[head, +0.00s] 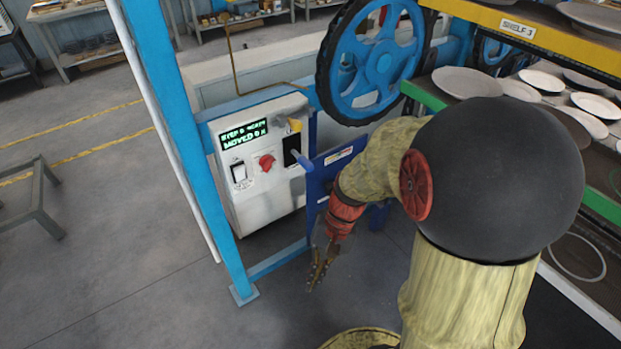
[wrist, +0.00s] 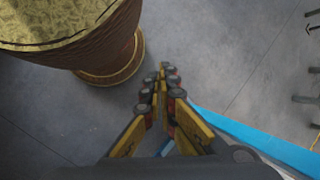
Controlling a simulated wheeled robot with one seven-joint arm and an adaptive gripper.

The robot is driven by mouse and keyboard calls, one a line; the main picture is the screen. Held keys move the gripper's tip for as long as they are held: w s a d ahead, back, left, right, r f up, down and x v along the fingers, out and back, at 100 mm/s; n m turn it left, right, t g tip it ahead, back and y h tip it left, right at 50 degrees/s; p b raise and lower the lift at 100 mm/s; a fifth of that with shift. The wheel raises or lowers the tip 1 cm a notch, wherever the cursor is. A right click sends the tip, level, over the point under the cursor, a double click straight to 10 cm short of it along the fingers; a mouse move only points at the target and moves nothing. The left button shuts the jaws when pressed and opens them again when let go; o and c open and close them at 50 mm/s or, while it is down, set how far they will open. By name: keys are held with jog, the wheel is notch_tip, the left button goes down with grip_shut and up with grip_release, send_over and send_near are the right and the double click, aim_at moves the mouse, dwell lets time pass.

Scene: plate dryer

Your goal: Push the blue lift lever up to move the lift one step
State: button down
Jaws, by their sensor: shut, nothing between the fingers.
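The blue lift lever (head: 302,161) sticks out from a black slot on the right side of the white control box (head: 262,195). The box's green display (head: 244,134) has text that seems to include "MOVED 0". My gripper (head: 316,280) points down, below and slightly right of the lever and apart from it. Its fingers also show in the wrist view (wrist: 164,72), where their tips are together with nothing between them. The lever is not recognisable in the wrist view.
A blue frame post (head: 190,140) stands left of the box. A blue spoked wheel (head: 378,62) is above right. A rack with plates (head: 466,82) stands at the right. A blue beam (wrist: 255,138) runs beside the fingers in the wrist view. Open floor lies at front left.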

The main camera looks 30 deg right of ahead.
aim_at(301, 159)
jog(key=w+f+m+t+y+p, duration=0.1)
jog(key=w+f+m+t+y, duration=0.8)
jog(key=w+m, duration=0.45)
jog(key=w+d+f+m+t+h, duration=0.2)
jog(key=d+m+t+h, duration=0.2)
jog(key=d+m+t, duration=0.15)
jog(key=w+d+f+m+t+h, duration=0.2)
jog(key=w+d+m+t+h, duration=0.15)
jog(key=d, duration=0.25)
jog(key=w+d+r+m+t+h, duration=0.1)
jog(key=d+r+m+t+h, duration=0.1)
jog(key=d+h, duration=0.4)
jog(key=d+r+t, duration=0.1)
jog(key=d+r, duration=0.1)
jog(key=d, duration=0.1)
jog(key=shift+r+t, duration=0.4)
jog(key=shift+w, duration=0.2)
jog(key=w+a+r+b, duration=0.1)
jog(key=w+r+b, duration=0.1)
jog(key=w+r, duration=0.4)
jog(key=shift+f+x, duration=0.4)
jog(key=shift+x, duration=1.35)
